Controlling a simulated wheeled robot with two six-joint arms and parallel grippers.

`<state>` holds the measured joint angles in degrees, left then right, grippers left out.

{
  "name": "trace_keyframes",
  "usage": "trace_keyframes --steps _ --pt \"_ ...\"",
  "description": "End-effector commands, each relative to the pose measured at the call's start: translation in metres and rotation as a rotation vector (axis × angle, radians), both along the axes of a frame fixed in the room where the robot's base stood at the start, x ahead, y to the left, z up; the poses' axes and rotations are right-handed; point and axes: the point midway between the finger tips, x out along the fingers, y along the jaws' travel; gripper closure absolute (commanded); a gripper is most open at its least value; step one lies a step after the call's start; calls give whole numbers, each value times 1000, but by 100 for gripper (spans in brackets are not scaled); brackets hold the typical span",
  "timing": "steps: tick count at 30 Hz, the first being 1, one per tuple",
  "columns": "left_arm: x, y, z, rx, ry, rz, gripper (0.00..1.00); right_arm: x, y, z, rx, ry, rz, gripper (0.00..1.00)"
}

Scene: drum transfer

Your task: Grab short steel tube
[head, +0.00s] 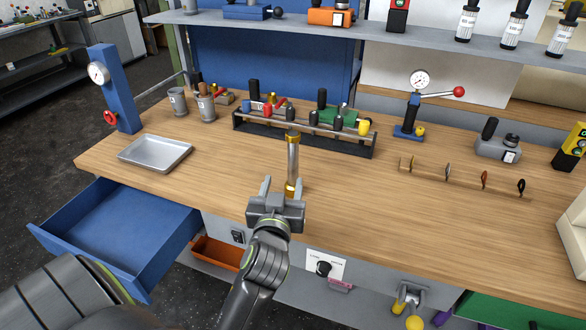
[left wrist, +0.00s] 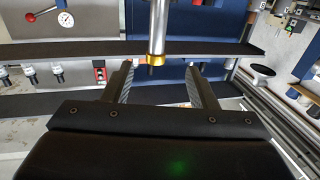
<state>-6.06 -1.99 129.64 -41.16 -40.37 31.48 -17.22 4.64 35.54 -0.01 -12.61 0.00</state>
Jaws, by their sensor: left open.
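The short steel tube (head: 293,160) stands upright near the front of the wooden bench, with brass-coloured bands at its top and lower end. My left gripper (head: 282,184) is open, reaching from the front edge, with its fingers around the lower part of the tube from the head view. The gripper body hides the tube's very bottom. In the left wrist view the steel tube (left wrist: 158,28) shows between the open fingers of my left gripper (left wrist: 160,72), its brass band close to the fingertips. I cannot tell whether a finger touches it. My right gripper is not in view.
A rack (head: 302,136) with several coloured-handled tools stands behind the tube. A metal tray (head: 155,153) lies to the left, above an open blue drawer (head: 110,228). A low wooden hook rail (head: 465,180) is at right. Bench surface between tray and tube is clear.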

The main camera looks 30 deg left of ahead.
Motion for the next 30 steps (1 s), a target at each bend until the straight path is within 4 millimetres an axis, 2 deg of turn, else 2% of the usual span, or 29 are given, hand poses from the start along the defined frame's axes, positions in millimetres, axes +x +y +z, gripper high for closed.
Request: trace_keyframes --steps 12,23,30 --pt "68 35 1 4 4 1 48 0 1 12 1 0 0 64" --pt "91 44 -1 0 4 0 48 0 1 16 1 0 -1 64" --pt "119 54 -5 0 4 0 48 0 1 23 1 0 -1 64"
